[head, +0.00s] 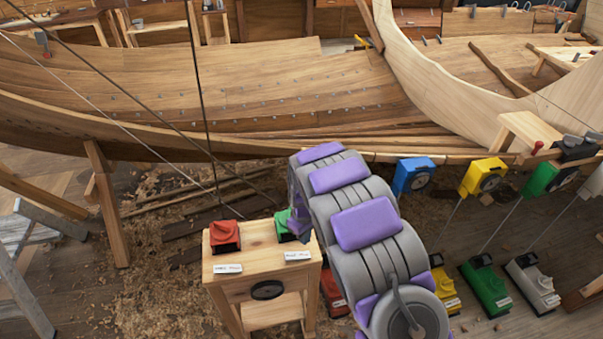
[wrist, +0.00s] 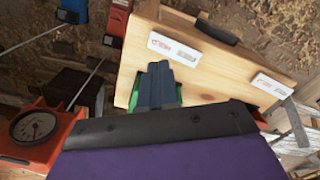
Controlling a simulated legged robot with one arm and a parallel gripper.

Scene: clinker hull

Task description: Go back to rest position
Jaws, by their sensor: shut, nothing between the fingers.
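My gripper (wrist: 158,86) is shut and empty in the wrist view, its dark fingers together. The fingers are in front of a green block-like device (wrist: 172,96), which is mostly hidden by them; I cannot tell whether they touch. In the head view, my grey and purple arm reaches down to this green device (head: 283,226) on a small wooden stand (head: 262,250). The arm hides most of my gripper there. A red device (head: 225,235) sits on the left of the same stand top.
A clinker boat hull (head: 230,95) spans the back. Blue (head: 413,176), yellow (head: 484,177) and green (head: 540,179) devices hang along its edge at right. More coloured boxes stand on the floor below, including a green one (head: 487,287). Shavings cover the floor left of the stand.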

